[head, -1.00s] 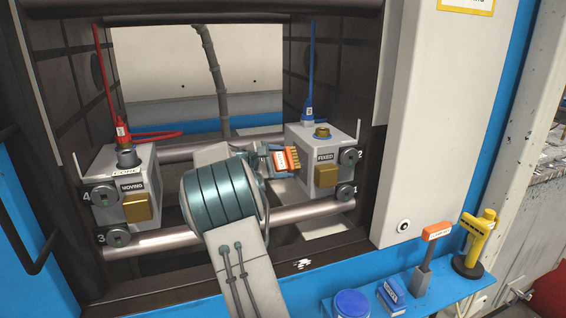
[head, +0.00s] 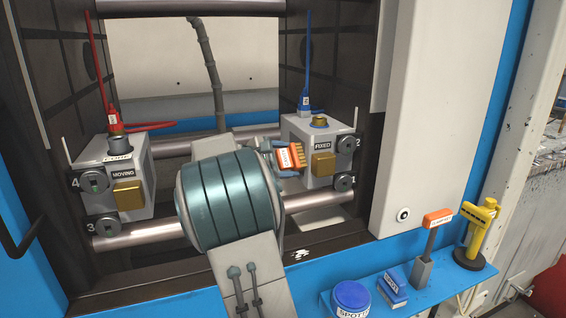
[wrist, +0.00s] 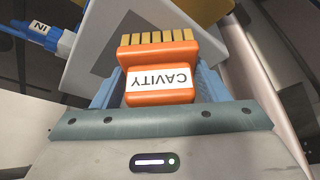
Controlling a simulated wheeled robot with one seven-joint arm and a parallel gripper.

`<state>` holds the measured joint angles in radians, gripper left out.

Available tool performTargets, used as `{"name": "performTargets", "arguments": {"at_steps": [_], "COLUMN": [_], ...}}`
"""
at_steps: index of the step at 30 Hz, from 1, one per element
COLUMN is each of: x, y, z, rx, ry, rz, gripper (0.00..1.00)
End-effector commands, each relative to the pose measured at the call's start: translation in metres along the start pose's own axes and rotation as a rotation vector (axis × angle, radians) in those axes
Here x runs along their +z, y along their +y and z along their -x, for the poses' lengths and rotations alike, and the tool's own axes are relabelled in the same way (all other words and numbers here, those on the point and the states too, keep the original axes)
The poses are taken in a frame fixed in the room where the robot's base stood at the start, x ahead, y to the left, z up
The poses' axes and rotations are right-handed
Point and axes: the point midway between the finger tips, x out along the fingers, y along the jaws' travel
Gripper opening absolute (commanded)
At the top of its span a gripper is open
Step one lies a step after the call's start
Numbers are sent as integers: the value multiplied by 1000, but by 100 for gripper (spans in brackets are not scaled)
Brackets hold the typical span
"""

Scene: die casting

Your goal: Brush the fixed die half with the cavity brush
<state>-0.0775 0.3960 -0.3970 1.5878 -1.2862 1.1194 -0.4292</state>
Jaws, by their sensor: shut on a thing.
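My gripper (head: 276,158) is shut on the orange cavity brush (head: 286,158), labelled CAVITY in the wrist view (wrist: 160,97). The yellow bristles (head: 300,157) point right, at the left face of the fixed half. I cannot tell whether they touch it. My arm hides part of the space between the halves.
The moving die half (head: 112,175) stands at left, with tie bars (head: 140,238) running across. A blue hose (head: 306,75) meets the fixed half's top. The blue shelf (head: 420,295) holds a blue tub (head: 351,298), a blue box (head: 392,287), an orange-topped tool (head: 437,218) and a yellow tool (head: 480,228).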

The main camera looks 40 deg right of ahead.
Motion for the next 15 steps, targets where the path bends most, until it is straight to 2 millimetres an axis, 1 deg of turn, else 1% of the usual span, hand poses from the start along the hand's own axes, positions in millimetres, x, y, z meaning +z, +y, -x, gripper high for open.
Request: {"name": "performTargets", "arguments": {"at_steps": [1,3,8,11,15], "x": [3,6,8,7,0], "y": [-5,-7,-8,-6,2], "z": [0,1,4,5,4], "rx": [-2,-2,-2,-1,0], "ry": [-4,-4,-3,-3,-2], "rz": [-2,-2,-1,0,2], "gripper": [50,50,50,50,50]}}
